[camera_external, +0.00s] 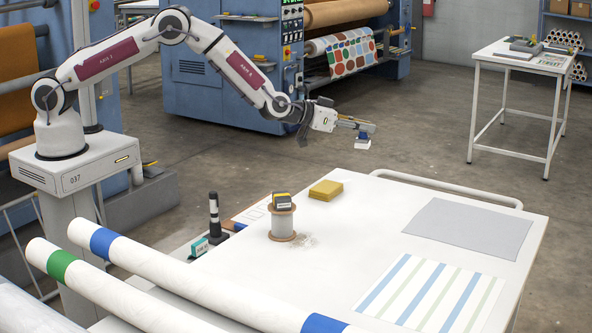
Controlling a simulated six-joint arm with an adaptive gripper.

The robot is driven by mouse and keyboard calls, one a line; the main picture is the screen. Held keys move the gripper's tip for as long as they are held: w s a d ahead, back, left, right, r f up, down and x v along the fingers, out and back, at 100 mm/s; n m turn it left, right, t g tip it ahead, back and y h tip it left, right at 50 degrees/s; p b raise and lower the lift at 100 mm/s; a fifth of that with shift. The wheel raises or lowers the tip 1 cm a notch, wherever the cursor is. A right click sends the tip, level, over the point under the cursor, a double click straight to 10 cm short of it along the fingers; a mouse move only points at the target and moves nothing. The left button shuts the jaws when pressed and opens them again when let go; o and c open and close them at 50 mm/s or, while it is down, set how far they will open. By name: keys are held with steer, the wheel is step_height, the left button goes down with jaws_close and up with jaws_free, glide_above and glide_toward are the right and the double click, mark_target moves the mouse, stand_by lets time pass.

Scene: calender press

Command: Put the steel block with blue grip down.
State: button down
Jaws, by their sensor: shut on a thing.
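My gripper (358,124) is at the end of my outstretched arm, near the middle of the view. It is shut on the small steel block with blue grip (363,138), which hangs below the fingers. The block's blue part shows above a pale lower part. It is in the air and appears beyond the far edge of the white table (370,235). I cannot tell its exact height, or whether it is over the table or the floor. The contact between fingers and grip is too small to make out.
On the table are a spool (283,223) with a yellow-black item on top, a yellow pad (325,190), a grey sheet (460,233) and a striped sheet (428,294). Large rolls (170,265) lie at the front left. A side table (520,62) stands back right. The table's middle is mostly clear.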

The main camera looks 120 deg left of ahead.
steer(key=s+m+t+h, duration=0.1)
steer(key=s+a+f+m+h, duration=0.1)
steer(key=s, duration=0.1)
steer(key=s+a+t, duration=0.1)
steer(key=s, duration=0.1)
steer(key=shift+s+f+m+t+h, duration=0.1)
steer(key=shift+f+m+t+h, duration=0.2)
steer(key=shift+m+h, duration=0.1)
stand_by(0.4)
steer(key=shift+d, duration=0.1)
step_height(320, 180, down, 6)
steer(key=shift+f, duration=0.15)
stand_by(0.7)
steer(key=shift+f, duration=1.85)
steer(key=shift+f, duration=0.15)
